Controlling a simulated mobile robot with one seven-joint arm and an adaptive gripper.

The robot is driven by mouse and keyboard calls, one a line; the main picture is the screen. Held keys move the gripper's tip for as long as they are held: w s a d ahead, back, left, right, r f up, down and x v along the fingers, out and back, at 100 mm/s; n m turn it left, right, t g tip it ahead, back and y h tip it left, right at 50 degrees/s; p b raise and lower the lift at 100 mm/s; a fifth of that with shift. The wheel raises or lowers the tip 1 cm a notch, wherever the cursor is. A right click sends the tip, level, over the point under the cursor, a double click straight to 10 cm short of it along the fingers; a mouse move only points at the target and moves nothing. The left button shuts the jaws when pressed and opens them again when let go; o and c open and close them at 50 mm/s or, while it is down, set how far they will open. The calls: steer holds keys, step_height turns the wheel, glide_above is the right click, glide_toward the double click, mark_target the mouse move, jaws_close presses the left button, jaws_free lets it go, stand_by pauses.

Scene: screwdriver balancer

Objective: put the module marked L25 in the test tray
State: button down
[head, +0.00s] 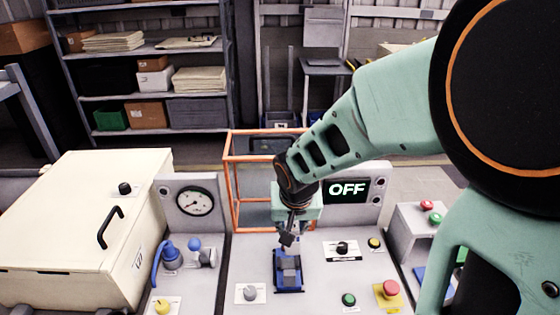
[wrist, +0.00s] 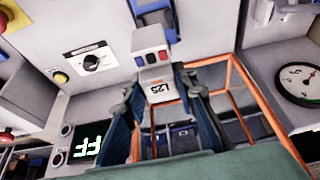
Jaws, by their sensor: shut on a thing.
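My gripper (head: 290,232) is over the grey panel, in front of the orange-framed cage. In the wrist view its two fingers (wrist: 163,105) are shut on a pale module (wrist: 160,90) whose label appears to read L25, upside down. The module's end has red and blue patches. In the head view the module is mostly hidden by the gripper. A blue holder with grey parts (head: 288,272) sits on the panel just below and in front of the gripper; it also shows at the top of the wrist view (wrist: 155,22). I cannot tell whether it is the test tray, or whether the module touches it.
The orange cage (head: 233,185) stands behind the gripper. The panel carries a rotary switch (head: 342,248), a green button (head: 348,299), a red stop button (head: 390,288) and a grey knob (head: 250,293). A display (head: 347,189) reads OFF. A cream box (head: 75,225) stands at left.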

steer(key=s+d+f+p, duration=0.1)
steer(key=d+p, duration=0.4)
steer(key=d, duration=0.4)
steer(key=shift+w+r, duration=0.15)
steer(key=shift+r, duration=1.1)
steer(key=shift+w+r, duration=0.1)
steer(key=shift+r, duration=1.1)
